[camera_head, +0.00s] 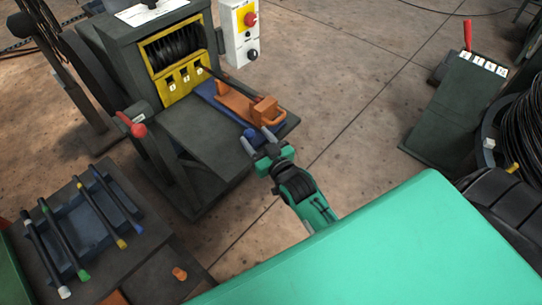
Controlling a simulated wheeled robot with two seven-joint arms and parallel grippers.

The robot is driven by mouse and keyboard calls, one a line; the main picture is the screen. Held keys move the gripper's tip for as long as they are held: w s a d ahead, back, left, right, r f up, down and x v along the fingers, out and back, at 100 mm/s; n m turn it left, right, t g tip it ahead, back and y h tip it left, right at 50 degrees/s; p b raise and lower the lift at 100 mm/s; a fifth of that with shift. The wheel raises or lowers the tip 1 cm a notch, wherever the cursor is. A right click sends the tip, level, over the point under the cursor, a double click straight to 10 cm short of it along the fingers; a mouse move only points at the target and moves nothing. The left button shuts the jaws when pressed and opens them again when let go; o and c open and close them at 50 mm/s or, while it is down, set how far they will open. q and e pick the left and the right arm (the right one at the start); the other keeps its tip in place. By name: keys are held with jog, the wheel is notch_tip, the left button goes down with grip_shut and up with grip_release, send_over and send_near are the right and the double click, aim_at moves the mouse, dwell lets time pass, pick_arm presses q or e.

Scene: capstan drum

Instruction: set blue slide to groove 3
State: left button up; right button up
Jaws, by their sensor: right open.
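The blue slide (207,92) lies on the grey shelf in front of the capstan drum, partly covered by an orange slide (238,101) with a looped handle. A blue end piece (252,134) shows at the shelf's front edge. My right gripper (259,139) is open, with its fingers around or just beside this blue end; I cannot tell if they touch it. The yellow groove plate (176,96) has several dark notches with small white number tags. The numbers are too small to read surely. The drum (174,48) is wound with dark cable. My left gripper is not in view.
A white control box (239,32) with a red knob stands behind the shelf. A red-knobbed lever (137,129) sticks out at the machine's left. A blue rack (77,224) with several colour-tipped rods is at lower left. A numbered lever console (455,105) stands at right.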

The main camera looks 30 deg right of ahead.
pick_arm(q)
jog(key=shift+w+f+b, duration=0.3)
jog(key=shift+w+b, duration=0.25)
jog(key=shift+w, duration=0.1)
pick_arm(e)
jog(key=s, duration=0.7)
jog(key=shift+s+d, duration=0.35)
